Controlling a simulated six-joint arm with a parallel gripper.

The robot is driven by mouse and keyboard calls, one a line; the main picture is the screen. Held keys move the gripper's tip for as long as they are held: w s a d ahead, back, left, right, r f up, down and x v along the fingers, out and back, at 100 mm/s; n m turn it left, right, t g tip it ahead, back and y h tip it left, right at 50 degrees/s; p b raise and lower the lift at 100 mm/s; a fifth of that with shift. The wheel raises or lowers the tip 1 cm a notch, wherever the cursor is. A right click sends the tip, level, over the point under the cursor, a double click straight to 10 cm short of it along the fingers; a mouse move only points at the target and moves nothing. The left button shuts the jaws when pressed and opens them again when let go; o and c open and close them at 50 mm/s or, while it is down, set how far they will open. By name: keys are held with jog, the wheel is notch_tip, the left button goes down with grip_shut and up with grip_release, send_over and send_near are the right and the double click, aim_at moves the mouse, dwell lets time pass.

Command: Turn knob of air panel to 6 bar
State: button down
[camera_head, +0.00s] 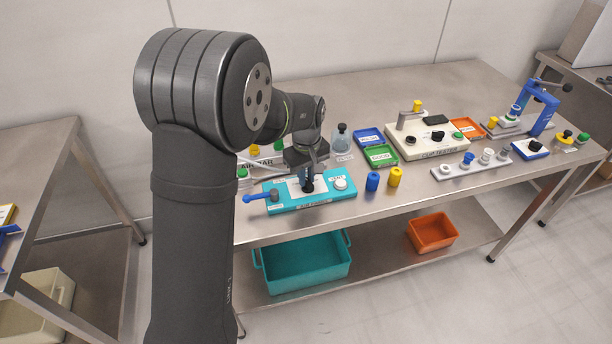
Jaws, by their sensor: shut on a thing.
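The air panel (327,200) is a teal block on the near left part of the steel table. It has a blue lever (258,197) at its left end and a white round button (341,184) at its right. My gripper (308,184) points down over the middle of the panel. It is shut on the dark knob (308,188), which shows only in part below the fingers. The dial and its reading are hidden or too small to read.
Blue (372,182) and yellow (395,177) cylinders stand right of the panel. A clear bottle (342,139), blue (369,137) and green (381,155) trays and a cream tester (428,141) are behind. A teal bin (303,266) and an orange bin (432,233) sit on the lower shelf.

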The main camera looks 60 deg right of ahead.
jog(key=m, duration=0.6)
jog(key=shift+s+d, duration=0.15)
jog(key=m, duration=0.5)
jog(key=shift+s+m, duration=0.2)
jog(key=shift+m, duration=0.2)
jog(key=c, duration=1.4)
grip_release()
jog(key=shift+r, duration=0.1)
notch_tip(320, 180, up, 17)
jog(key=shift+r, duration=0.15)
